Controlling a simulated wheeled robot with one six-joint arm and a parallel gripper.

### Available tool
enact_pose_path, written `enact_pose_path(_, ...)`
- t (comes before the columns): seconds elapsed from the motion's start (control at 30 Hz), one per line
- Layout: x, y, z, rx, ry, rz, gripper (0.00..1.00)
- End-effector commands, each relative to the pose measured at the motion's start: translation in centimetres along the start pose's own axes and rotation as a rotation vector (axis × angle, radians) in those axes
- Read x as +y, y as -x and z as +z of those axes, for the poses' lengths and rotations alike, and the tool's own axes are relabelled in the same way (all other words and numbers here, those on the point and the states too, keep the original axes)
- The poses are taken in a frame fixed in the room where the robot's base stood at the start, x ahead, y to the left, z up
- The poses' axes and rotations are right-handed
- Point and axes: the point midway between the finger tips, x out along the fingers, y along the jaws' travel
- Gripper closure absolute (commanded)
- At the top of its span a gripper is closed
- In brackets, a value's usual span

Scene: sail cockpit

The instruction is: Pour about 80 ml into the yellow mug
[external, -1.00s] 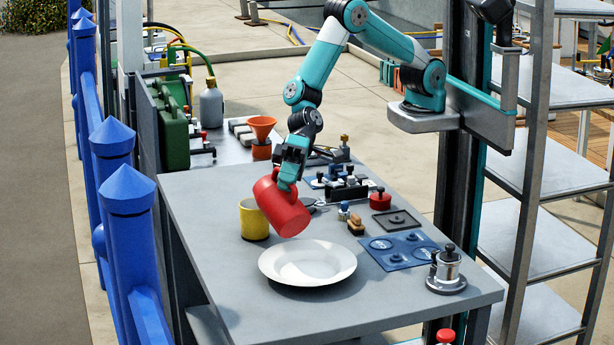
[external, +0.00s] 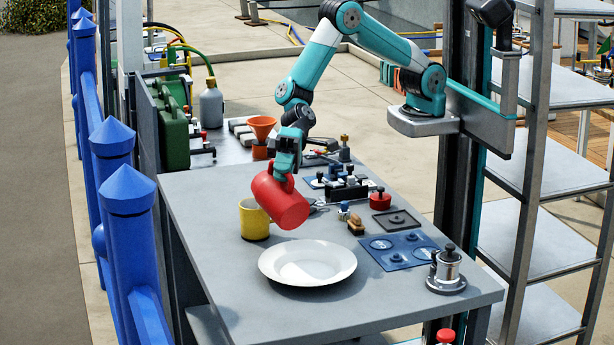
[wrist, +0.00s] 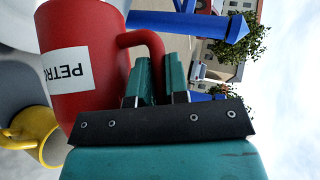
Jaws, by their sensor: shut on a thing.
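The yellow mug (external: 254,220) stands upright on the grey table, left of the plate; in the wrist view it is at the lower left (wrist: 38,132). A red jug (external: 283,203) with a white label reading "PETRO…" shows large in the wrist view (wrist: 95,25). My gripper (external: 287,168) is shut on the red jug's handle (wrist: 152,42). The jug is held tilted above the table, its upper left side close to the yellow mug's rim. I cannot tell whether they touch.
A white plate (external: 307,263) lies just in front of the jug. An orange funnel (external: 262,128) is behind.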

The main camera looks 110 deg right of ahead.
Motion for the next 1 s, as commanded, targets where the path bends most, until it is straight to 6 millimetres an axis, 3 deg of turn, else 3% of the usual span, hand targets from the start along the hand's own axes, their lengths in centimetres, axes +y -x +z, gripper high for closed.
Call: enact_pose_path(1.0,-0.3,1.5,-1.5,-0.018,-0.068,-0.069,1.00)
